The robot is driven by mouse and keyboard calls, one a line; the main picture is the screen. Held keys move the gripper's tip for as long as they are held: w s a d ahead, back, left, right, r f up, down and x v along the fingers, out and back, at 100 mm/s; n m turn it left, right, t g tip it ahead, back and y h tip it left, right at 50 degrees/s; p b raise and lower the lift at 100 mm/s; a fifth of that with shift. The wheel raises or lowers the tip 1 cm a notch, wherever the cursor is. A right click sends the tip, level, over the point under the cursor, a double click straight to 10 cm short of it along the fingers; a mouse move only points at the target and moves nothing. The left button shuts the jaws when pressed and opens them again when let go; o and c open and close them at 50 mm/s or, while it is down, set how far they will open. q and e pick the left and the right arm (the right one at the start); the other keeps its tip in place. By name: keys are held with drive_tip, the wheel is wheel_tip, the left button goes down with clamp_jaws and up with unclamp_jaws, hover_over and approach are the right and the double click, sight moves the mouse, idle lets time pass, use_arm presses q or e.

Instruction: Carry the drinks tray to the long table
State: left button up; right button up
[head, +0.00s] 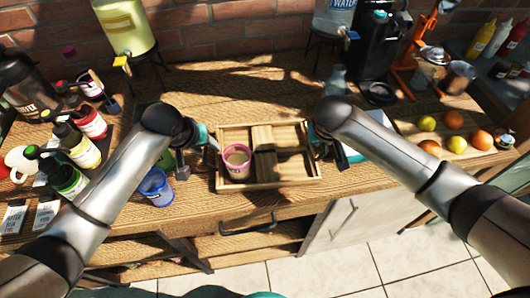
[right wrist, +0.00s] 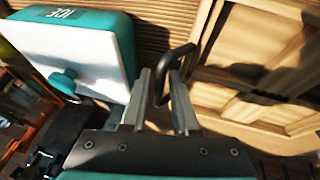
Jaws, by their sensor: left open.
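The wooden drinks tray (head: 268,185) sits on the wooden counter in the middle of the head view, divided into compartments. A pink-rimmed cup with a tan drink (head: 237,163) stands in its left front compartment; the other compartments look empty. My left gripper (head: 203,148) is open at the tray's left end. My right gripper (head: 318,140) is at the tray's right end. In the right wrist view, the tray's dark handle (right wrist: 185,52) runs between the fingers of the right gripper (right wrist: 165,85); whether they press on it is unclear. The long table cannot be made out.
A blue cup (head: 156,188) stands left of the tray, near several bottles (head: 88,122). A white and teal ice box (right wrist: 85,45) is close beside my right gripper. Fruit (head: 453,121) lies further right. Tiled floor (head: 350,255) is clear in front.

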use_arm(q)
drive_tip(key=shift+f, duration=0.1)
use_arm(e)
drive_tip(key=shift+f, duration=0.1)
use_arm(q)
drive_tip(key=c, duration=0.4)
use_arm(e)
clamp_jaws()
use_arm(q)
clamp_jaws()
use_arm(e)
drive_tip(key=shift+w, duration=0.1)
idle(0.7)
